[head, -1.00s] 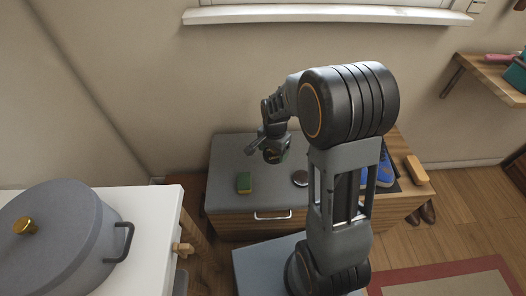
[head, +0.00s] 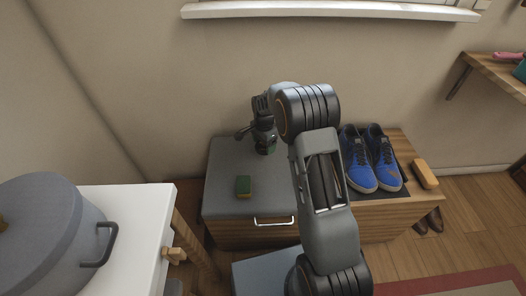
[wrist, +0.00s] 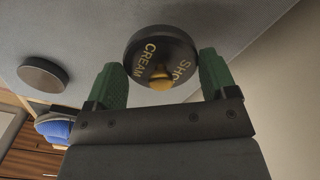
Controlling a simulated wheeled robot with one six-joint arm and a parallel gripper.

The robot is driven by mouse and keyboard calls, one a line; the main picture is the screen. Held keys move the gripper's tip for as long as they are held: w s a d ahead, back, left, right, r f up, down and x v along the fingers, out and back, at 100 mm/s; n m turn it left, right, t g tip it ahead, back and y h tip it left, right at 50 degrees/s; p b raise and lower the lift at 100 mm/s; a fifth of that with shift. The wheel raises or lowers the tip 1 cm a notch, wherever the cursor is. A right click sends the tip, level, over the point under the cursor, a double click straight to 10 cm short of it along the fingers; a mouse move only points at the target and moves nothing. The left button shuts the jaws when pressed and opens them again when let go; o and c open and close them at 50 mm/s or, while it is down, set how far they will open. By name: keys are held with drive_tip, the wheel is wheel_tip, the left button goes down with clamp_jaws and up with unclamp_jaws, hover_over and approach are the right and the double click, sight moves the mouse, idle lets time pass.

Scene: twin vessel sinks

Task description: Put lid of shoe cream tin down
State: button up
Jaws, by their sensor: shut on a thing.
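My gripper (head: 266,150) is over the back part of the grey bench top (head: 225,165). In the wrist view its green fingers (wrist: 162,72) are shut on the sides of the round black lid (wrist: 160,45), which has gold "SHOE CREAM" lettering and a small gold knob. The lid is close to the grey surface; I cannot tell whether it touches. A round dark tin (wrist: 42,75) stands on the same surface, apart from the lid, at the left of the wrist view.
Blue shoes (head: 372,160) on a dark mat and a brush (head: 425,173) are on the right. A lidded pot (head: 50,225) stands on a white counter (head: 150,220). The wall is close behind my gripper.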

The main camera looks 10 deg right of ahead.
sight(263, 148)
drive_tip(key=shift+w+f, duration=0.4)
drive_tip(key=shift+f, duration=0.1)
drive_tip(key=shift+w+f+b, duration=0.15)
drive_tip(key=shift+f+b, duration=0.9)
drive_tip(key=shift+f, duration=0.55)
drive_tip(key=shift+f, duration=0.15)
drive_tip(key=o, duration=0.8)
